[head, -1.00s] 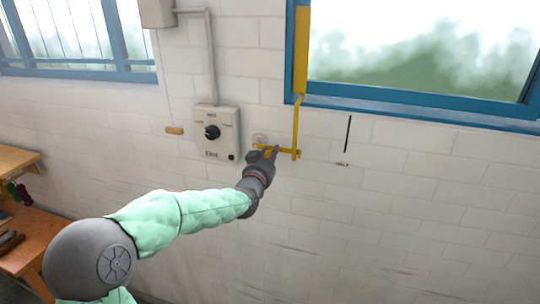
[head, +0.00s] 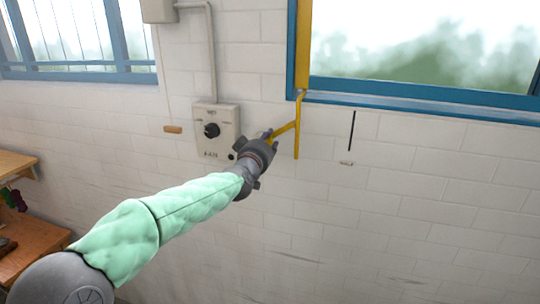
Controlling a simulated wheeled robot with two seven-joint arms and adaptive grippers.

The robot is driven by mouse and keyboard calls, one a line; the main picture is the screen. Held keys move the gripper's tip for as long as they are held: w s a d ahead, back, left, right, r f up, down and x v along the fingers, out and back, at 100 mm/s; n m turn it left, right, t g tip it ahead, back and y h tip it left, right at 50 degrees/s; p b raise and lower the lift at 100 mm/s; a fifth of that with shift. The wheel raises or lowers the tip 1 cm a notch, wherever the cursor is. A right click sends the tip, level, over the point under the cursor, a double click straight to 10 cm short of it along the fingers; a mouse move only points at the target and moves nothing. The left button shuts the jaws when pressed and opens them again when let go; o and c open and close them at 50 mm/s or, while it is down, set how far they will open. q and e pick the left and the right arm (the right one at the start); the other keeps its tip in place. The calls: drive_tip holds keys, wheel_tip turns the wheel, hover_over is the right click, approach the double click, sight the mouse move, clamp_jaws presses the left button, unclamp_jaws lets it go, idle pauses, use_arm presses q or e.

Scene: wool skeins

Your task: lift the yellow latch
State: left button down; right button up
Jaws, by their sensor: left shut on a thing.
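The yellow latch (head: 286,129) is a thin bar on the white brick wall, at the lower left of the right-hand window. It slants up to the right from my gripper to a vertical yellow strip (head: 297,143). My left gripper (head: 267,138) is shut on the latch's left end, and its fingers hide that end. The left arm reaches in from the lower left in a pale green sleeve. My right gripper is not in view.
A grey control box (head: 215,130) with a black knob is on the wall just left of the gripper. A wooden pull (head: 172,129) hangs on a cord further left. A wooden shelf unit (head: 30,245) stands at the lower left. The wall to the right is mostly clear.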

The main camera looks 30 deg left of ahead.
use_arm(q)
drive_tip(key=n+b, duration=0.1)
drive_tip(key=a+r+n+b, duration=0.1)
drive_tip(key=n, duration=0.1)
drive_tip(key=shift+s+a+r+n, duration=0.15)
drive_tip(key=shift+s+a+n, duration=0.05)
drive_tip(key=shift+n, duration=0.1)
drive_tip(key=shift+s+a+r+n+b, duration=0.1)
drive_tip(key=shift+a+r+n+b, duration=0.25)
drive_tip(key=shift+n, duration=0.45)
drive_tip(key=shift+s+a+r+n+b, duration=0.15)
drive_tip(key=shift+a+n+b, duration=0.3)
drive_tip(key=shift+n, duration=0.35)
drive_tip(key=c, duration=1)
unclamp_jaws()
drive_tip(key=shift+o, duration=0.7)
drive_tip(key=shift+w, duration=0.1)
drive_tip(key=v, duration=1.2)
